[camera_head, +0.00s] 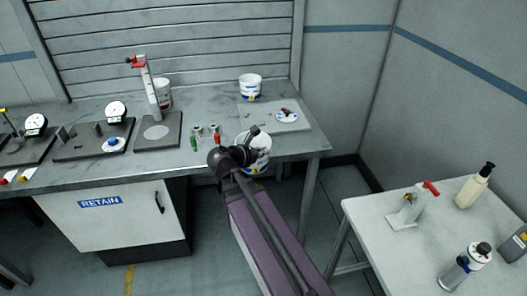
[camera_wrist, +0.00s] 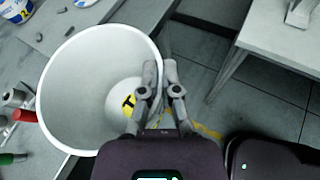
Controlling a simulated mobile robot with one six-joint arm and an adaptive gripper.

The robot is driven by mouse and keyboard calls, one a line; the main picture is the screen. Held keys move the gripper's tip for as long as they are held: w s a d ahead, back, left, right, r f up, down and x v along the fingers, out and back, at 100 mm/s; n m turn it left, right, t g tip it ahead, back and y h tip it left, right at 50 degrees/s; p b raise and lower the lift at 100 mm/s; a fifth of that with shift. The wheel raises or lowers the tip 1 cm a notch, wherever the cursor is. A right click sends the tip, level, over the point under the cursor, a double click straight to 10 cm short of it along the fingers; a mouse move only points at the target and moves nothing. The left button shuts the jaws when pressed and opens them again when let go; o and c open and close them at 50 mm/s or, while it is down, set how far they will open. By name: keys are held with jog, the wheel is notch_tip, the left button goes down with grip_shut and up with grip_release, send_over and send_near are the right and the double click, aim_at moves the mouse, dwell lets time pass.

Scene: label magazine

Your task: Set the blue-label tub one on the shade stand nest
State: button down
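A white open tub (camera_head: 262,158) with a blue band and a yellow mark hangs at the bench's front edge, partly hidden by my gripper (camera_head: 252,142). In the wrist view, the tub (camera_wrist: 75,85) is empty, with a yellow spot at its bottom. My gripper's fingers (camera_wrist: 162,75) are close together at the tub's right rim, one inside and one outside, closed on the wall. A similar blue-banded tub (camera_head: 250,85) stands at the back of the bench. A grey stand with a red-tipped post (camera_head: 150,90) has a pale round spot (camera_head: 157,132) on its dark base. I cannot tell which place is the shade stand nest.
A pale board (camera_head: 302,124) with a small round disc (camera_head: 287,115) lies on the bench's right. Small red and green-capped bottles (camera_head: 194,142) stand near the front edge. Dial gauges (camera_head: 116,112) stand left. A side table (camera_head: 375,215) with bottles is at right.

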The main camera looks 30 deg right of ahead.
jog(key=shift+r, duration=0.15)
notch_tip(320, 180, up, 14)
jog(key=p, duration=1.4)
jog(key=shift+f, duration=0.2)
jog(key=shift+d, duration=0.15)
